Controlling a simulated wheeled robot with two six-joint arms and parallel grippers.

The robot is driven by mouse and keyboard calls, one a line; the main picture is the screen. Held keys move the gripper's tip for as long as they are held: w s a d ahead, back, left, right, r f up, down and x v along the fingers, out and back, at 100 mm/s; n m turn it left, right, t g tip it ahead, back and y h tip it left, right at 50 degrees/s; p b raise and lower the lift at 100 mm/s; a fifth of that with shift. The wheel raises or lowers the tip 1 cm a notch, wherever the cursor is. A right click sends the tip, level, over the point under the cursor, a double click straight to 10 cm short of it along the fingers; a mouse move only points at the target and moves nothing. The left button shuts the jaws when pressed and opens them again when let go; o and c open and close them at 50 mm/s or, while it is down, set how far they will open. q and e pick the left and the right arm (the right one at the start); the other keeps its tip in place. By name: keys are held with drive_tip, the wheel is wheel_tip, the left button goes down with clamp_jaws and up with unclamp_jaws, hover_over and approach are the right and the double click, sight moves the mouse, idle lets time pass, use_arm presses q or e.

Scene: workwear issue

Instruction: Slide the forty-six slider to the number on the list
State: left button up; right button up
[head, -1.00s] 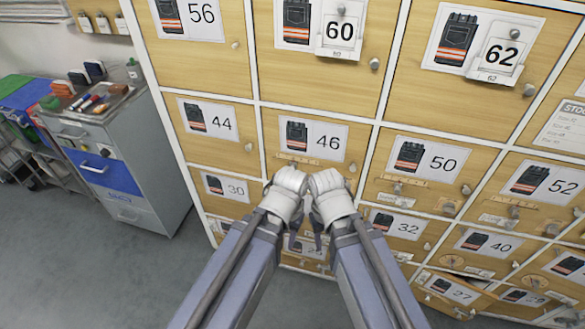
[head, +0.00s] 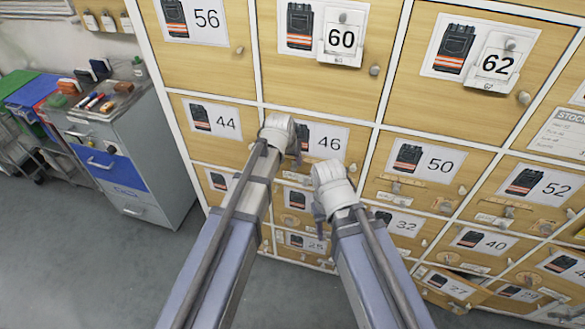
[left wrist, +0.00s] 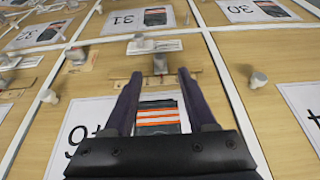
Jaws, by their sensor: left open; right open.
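The 46 door (head: 357,145) carries a card with a vest picture and the number 46 (head: 329,142). In the left wrist view its card (left wrist: 78,135) is upside down. The forty-six slider (left wrist: 159,63) is a grey knob on a pale wooden track (left wrist: 122,83) beside a white strip (left wrist: 140,46). My left gripper (left wrist: 160,74) is open, its fingertips on either side of the knob; I cannot tell if they touch it. In the head view my left gripper (head: 296,157) hides the slider. My right gripper (head: 320,212) is open, lower right, in front of the cabinet.
A stock list (head: 560,127) hangs at the far right, its lines too small to read. Neighbouring doors 44 (head: 212,119) and 50 (head: 424,160) have round knobs. A grey drawer cabinet (head: 165,150) stands at left. The floor between is clear.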

sight(293, 168)
use_arm(q)
drive_tip(key=b+x, duration=0.5)
drive_tip(key=x, duration=0.1)
drive_tip(key=shift+w+f, duration=0.15)
drive_tip(key=shift+f, duration=0.2)
clamp_jaws()
idle(1.1)
